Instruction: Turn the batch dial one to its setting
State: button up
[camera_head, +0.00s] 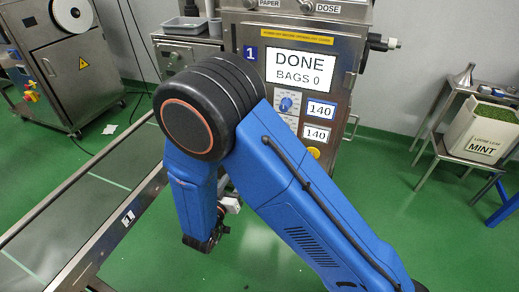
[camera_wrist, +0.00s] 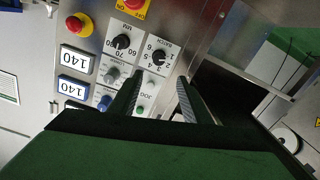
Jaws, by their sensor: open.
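In the wrist view the machine's panel is upside down. A black knob with small numbers around it (camera_wrist: 158,57), apparently the batch dial, sits on the grey panel; its label is small and its pointer setting is hard to read. My gripper (camera_wrist: 159,84) is open and empty, its two dark fingers apart and pointing toward the panel's lower right part. The knob lies just beyond the fingertips, not between them. In the head view machine 1 (camera_head: 250,53) stands behind my arm, which hides the gripper and much of the panel.
A second black knob (camera_wrist: 122,41) marked in MM sits beside the first. A red emergency button (camera_wrist: 78,24) and two displays reading 140 are nearby. The machine screen (camera_head: 300,68) reads DONE, BAGS 0. A conveyor (camera_head: 60,225) runs at left; a mint bin (camera_head: 478,135) stands at right.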

jog(key=x, duration=1.7)
jog(key=shift+d+r, duration=0.1)
jog(key=shift+d, duration=0.05)
jog(key=c, duration=1.1)
